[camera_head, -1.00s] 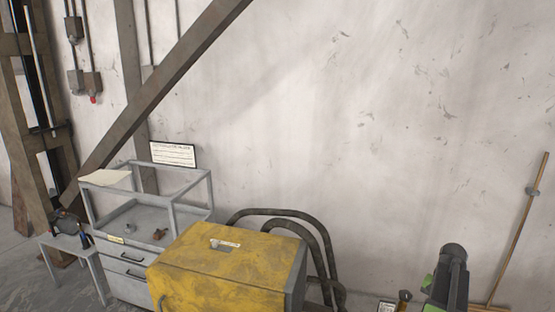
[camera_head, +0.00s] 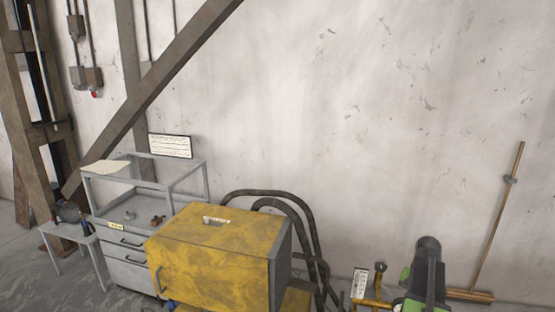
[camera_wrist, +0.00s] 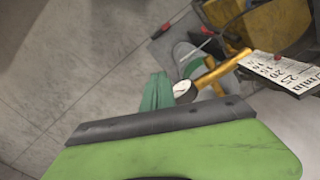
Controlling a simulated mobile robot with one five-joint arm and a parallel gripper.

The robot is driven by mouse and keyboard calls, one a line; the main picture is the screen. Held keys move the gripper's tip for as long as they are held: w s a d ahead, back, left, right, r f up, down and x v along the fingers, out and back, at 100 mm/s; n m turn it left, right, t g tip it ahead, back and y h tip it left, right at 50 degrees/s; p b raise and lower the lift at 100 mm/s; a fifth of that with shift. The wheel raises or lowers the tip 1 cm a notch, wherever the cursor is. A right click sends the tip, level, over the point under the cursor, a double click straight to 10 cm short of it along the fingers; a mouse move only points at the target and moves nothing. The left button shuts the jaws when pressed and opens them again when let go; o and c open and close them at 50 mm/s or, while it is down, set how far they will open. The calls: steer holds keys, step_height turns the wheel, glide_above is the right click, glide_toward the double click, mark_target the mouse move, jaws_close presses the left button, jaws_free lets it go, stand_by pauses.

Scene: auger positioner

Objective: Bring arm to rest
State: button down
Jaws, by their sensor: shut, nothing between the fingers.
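My arm (camera_head: 428,272), dark grey with green parts, stands upright at the lower right of the head view. My gripper is not clearly visible there. In the wrist view a green housing with a dark grey bar fills the bottom, and the teal fingers of my gripper (camera_wrist: 158,91) stick out beyond it. They look close together, with nothing between them. A round white gauge (camera_wrist: 185,91) and a yellow pipe (camera_wrist: 220,70) lie just to their right in the picture. Whether the fingers touch anything I cannot tell.
A yellow box (camera_head: 215,258) stands left of my arm, with dark hoses (camera_head: 300,215) behind it. A grey cabinet (camera_head: 128,262) and small table (camera_head: 70,233) are farther left. A pole (camera_head: 498,215) leans on the wall at right. A sign (camera_wrist: 285,72) shows at the wrist view's right.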

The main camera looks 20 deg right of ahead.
steer(key=w+a+f+n+b, duration=0.2)
steer(key=w+a+f+b, duration=0.25)
steer(key=a, duration=0.55)
steer(key=w+a+f+n+b, duration=0.2)
steer(key=w+a+f+b, duration=0.25)
steer(key=a, duration=0.45)
steer(key=w+a+f+n+b, duration=0.25)
steer(key=w+a+f, duration=0.2)
steer(key=a, duration=0.55)
steer(key=s+a+f+n+b, duration=0.2)
steer(key=a+b, duration=0.1)
steer(key=a, duration=0.7)
steer(key=s+a+f+n+b, duration=0.1)
steer(key=a+f+n+b, duration=0.2)
steer(key=a, duration=0.8)
steer(key=shift+s+a+f+b, duration=0.25)
steer(key=shift+s+f+b, duration=0.1)
steer(key=shift+b, duration=0.3)
